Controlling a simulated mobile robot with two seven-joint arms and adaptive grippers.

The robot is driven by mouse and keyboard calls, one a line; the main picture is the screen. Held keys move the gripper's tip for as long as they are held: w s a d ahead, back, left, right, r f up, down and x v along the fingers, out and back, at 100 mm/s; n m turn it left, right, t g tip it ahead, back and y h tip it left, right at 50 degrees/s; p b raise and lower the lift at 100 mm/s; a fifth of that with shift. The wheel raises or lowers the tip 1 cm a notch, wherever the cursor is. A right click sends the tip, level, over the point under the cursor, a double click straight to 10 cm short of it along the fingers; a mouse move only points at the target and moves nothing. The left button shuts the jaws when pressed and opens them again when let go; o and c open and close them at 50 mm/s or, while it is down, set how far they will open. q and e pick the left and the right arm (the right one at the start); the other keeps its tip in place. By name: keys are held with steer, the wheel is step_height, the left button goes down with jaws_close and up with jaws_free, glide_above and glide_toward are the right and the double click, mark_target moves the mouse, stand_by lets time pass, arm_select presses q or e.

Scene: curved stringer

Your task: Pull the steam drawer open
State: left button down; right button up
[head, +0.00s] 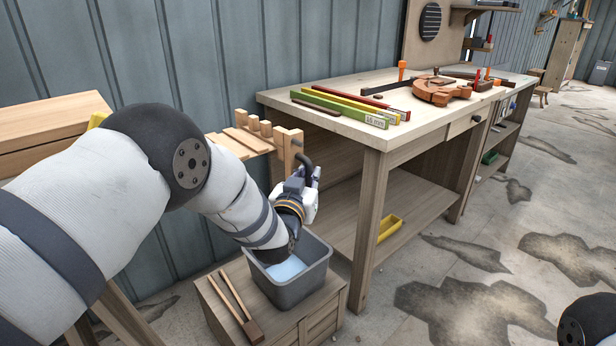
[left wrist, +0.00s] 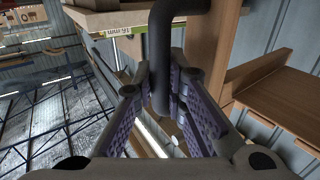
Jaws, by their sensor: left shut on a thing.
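The steam drawer (head: 240,143) shows as a light wooden rack with slats and several upright pegs, standing out to the right past my left arm. Its end board (head: 291,150) carries a dark curved handle (head: 304,161). In the left wrist view the handle (left wrist: 160,50) is a thick black bent bar. My left gripper (head: 308,177) is shut on it, with a purple-padded finger on each side in the left wrist view (left wrist: 163,95). My arm hides where the rack meets the wooden box (head: 45,115) at the left. My right gripper is out of view.
A workbench (head: 345,130) with colored level bars (head: 350,108) and a wooden hand tool (head: 440,90) stands right of the handle. A grey bucket (head: 290,285) of water sits on a wooden crate (head: 265,325) below the gripper. Open floor lies at right.

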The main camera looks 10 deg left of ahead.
arm_select(q)
steer(key=shift+f, duration=0.1)
steer(key=c, duration=1.9)
jaws_free()
steer(key=s, duration=1.2)
steer(key=shift+a, duration=0.45)
